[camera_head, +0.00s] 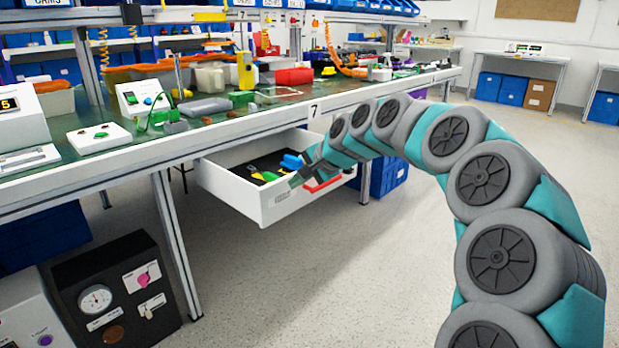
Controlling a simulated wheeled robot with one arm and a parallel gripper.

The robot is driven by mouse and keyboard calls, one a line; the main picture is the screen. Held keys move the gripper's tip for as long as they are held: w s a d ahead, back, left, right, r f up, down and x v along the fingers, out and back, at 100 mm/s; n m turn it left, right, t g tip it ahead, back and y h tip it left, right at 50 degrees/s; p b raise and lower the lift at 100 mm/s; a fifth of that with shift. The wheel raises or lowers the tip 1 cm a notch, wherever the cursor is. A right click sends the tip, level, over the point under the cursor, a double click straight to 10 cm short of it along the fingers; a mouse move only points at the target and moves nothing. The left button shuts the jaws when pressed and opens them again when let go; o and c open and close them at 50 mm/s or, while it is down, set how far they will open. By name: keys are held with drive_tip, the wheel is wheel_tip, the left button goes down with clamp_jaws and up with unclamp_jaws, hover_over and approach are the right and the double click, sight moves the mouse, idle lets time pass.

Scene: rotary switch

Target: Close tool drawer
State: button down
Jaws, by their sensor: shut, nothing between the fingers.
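The white tool drawer (240,203) hangs under the workbench and is pulled out. Its dark inside holds several tools, among them a blue one (291,161) and a yellow one (256,174). My gripper (295,181) is shut and empty at the drawer's front edge, reaching in from the right. I cannot tell whether it touches the drawer.
The workbench top (232,124) above is crowded with tools and devices. A bench leg (176,243) stands left of the drawer, and a black panel box (115,292) sits at lower left. Blue bins (388,175) stand behind my arm. The floor (320,275) before the drawer is clear.

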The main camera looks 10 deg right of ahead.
drive_tip(key=shift+w+a, duration=0.65)
drive_tip(key=shift+w, duration=0.25)
